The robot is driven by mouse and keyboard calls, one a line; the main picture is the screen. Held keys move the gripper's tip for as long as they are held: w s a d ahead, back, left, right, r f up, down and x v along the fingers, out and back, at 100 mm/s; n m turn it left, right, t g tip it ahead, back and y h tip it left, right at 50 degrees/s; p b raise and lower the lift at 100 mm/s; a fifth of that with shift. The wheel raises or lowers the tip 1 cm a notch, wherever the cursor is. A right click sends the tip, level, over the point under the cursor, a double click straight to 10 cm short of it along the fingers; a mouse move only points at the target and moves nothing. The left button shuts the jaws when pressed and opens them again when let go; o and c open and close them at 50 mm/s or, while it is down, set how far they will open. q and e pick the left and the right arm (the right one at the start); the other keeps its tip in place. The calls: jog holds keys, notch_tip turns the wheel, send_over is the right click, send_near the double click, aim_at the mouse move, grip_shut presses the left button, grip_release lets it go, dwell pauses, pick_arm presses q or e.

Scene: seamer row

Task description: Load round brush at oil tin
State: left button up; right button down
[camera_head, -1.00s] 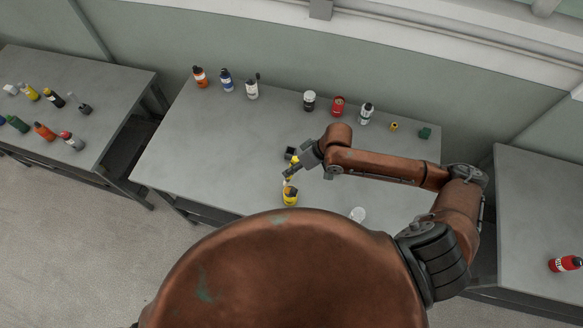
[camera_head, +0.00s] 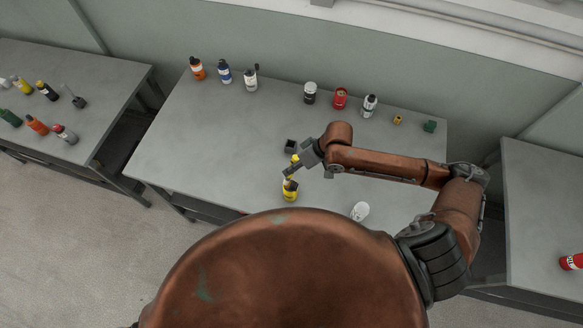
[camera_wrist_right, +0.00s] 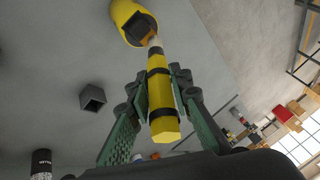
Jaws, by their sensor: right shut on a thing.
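My right gripper (camera_head: 300,166) is over the middle of the bench, close to the yellow oil tin (camera_head: 290,190). In the right wrist view its green fingers (camera_wrist_right: 155,108) are shut on the round brush (camera_wrist_right: 162,92), which has a yellow handle with black bands. The brush's pale far end lies at the dark open mouth of the tin (camera_wrist_right: 128,12); I cannot tell how deep it reaches. In the head view only a bit of the brush's yellow handle (camera_head: 294,159) shows beside the gripper. My left gripper is not in view.
Several bottles and pots line the back of the bench (camera_head: 215,140). The bench's left middle is clear.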

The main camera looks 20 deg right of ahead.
aim_at(292, 163)
jog(key=shift+f, duration=0.6)
dwell(0.8)
jog(key=shift+s+f+p, duration=0.15)
jog(key=shift+f+p, duration=0.05)
jog(key=shift+p, duration=0.15)
dwell(2.2)
notch_tip(292, 163, up, 5)
jog(key=p, duration=0.6)
jog(key=shift+r, duration=0.1)
jog(key=shift+r+p, duration=0.4)
jog(key=shift+r, duration=0.65)
